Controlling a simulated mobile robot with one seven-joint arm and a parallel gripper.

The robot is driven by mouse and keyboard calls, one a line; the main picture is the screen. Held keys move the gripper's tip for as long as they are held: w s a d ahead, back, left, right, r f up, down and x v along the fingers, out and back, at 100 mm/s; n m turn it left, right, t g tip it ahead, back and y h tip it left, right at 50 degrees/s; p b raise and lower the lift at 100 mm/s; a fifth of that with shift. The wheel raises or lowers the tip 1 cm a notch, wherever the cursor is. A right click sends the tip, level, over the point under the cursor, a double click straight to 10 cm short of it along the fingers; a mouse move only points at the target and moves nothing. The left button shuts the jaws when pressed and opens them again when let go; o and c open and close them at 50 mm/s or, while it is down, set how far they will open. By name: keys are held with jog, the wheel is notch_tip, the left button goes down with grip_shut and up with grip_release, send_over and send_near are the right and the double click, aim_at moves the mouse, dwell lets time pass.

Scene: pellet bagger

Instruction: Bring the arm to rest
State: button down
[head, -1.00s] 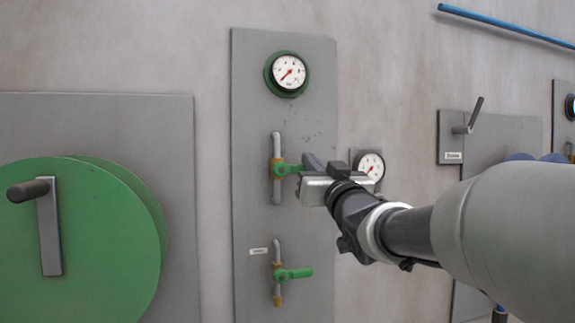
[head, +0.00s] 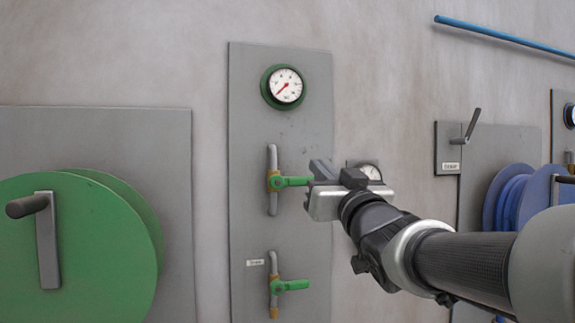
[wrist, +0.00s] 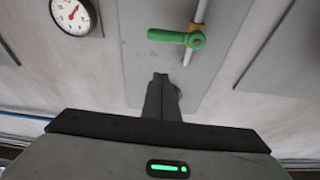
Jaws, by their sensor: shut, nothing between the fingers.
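My gripper (head: 314,182) is in the middle of the head view, in front of the grey valve panel (head: 302,130). Its fingers are closed together and hold nothing. The upper green valve handle (head: 292,181) points right, close to the fingertips in the head view; I cannot tell from there if they touch. In the wrist view the shut fingers (wrist: 161,80) appear apart from a green handle (wrist: 166,36) on a grey pipe. A lower green valve handle (head: 291,285) is below.
A round gauge (head: 286,84) tops the panel. A smaller gauge (head: 370,172) is partly hidden behind my gripper. A large green reel (head: 85,240) with a crank stands at left. A blue reel (head: 512,196) and a lever (head: 472,126) are at right. A blue pipe (head: 505,36) runs above.

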jog(key=s+d+f+m+g+h, duration=0.25)
jog(key=s+d+f+g, duration=0.2)
jog(key=f, duration=0.55)
jog(key=s+d+f+m+g+h, duration=0.1)
jog(key=s+d+f+g+h, duration=0.3)
jog(key=f, duration=0.6)
jog(key=s+a+f+g, duration=0.2)
jog(key=s+f+g, duration=0.5)
jog(key=s+f, duration=1)
notch_tip(320, 180, up, 20)
jog(key=s+p, duration=0.1)
jog(key=p, duration=1.6)
jog(key=shift+f+n+y, duration=0.25)
jog(key=shift+n+y, duration=0.2)
